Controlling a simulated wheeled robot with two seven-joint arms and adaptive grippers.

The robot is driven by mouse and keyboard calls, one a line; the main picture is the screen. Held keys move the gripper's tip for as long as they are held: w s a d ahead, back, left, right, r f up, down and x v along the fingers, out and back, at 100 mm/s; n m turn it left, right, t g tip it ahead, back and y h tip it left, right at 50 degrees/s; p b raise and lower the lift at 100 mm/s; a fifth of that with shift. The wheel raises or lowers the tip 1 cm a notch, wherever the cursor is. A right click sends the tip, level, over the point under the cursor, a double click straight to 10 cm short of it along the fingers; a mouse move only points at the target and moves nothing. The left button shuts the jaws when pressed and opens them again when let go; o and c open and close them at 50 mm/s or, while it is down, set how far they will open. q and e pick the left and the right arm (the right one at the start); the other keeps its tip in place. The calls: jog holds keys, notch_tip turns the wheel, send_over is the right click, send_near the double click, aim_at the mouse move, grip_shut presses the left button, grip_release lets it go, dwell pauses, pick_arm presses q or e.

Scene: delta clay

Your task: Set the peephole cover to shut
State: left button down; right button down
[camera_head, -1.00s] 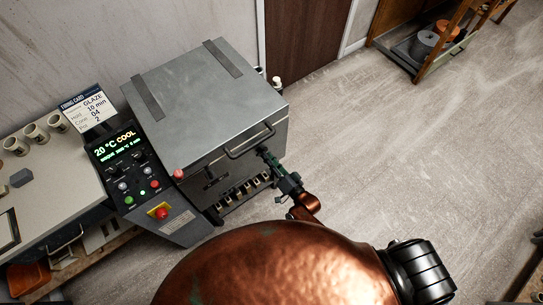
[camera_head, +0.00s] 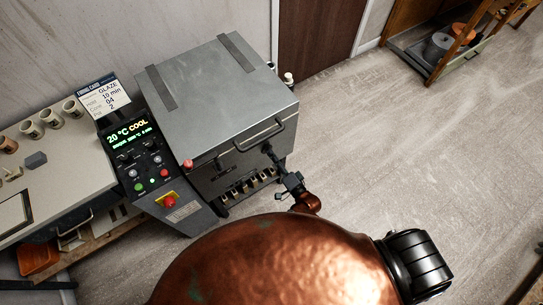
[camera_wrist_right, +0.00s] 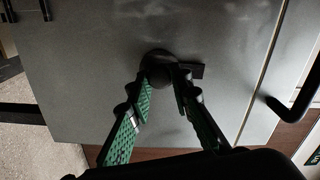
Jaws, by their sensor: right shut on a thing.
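The grey kiln (camera_head: 215,95) stands against the wall in the head view, with its front toward me. My right gripper (camera_head: 268,152) reaches its front near the right end, below the lid handle. In the right wrist view, the green-padded fingertips (camera_wrist_right: 167,76) are closed around a dark round knob of the peephole cover (camera_wrist_right: 158,66). A short dark bar (camera_wrist_right: 196,71) shows beside the right fingertip, against the grey panel. The fingers hide part of the cover, and the hole itself does not show. My left gripper is in neither current view.
The lid handle (camera_head: 260,137) juts out above my right gripper. The control panel (camera_head: 146,160) stands left of the kiln, reading 20 °C COOL. A bench with cups (camera_head: 31,129) is further left. Open floor (camera_head: 400,150) lies to the right.

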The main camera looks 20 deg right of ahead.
jog(key=c, duration=1.8)
grip_release()
jog(key=shift+o, duration=0.2)
jog(key=v, duration=1.2)
jog(key=s+d+f+n+g+h, duration=0.1)
jog(key=s+d+f+n+g, duration=0.3)
jog(key=f, duration=0.6)
jog(key=s+d+f+n+g+h+p, duration=0.1)
jog(key=s+d+f+g, duration=0.1)
jog(key=s+f, duration=0.65)
jog(key=s+d+f+n+g+h, duration=0.1)
jog(key=s+d+f+n+g, duration=0.25)
jog(key=f, duration=0.75)
jog(key=s+d+f+n+g, duration=0.1)
jog(key=s+f+g, duration=0.1)
jog(key=s, duration=0.7)
jog(key=s+d+f+n+g+h, duration=0.1)
jog(key=s+f+n+g, duration=0.1)
jog(key=s+f, duration=0.3)
jog(key=s+d+f+n+g+p, duration=0.1)
jog(key=s+d+f+g, duration=0.1)
jog(key=s, duration=1.2)
notch_tip(320, 180, down, 2)
jog(key=shift+f+g+h, duration=0.1)
jog(key=shift+g+h, duration=0.3)
jog(key=shift+g, duration=0.35)
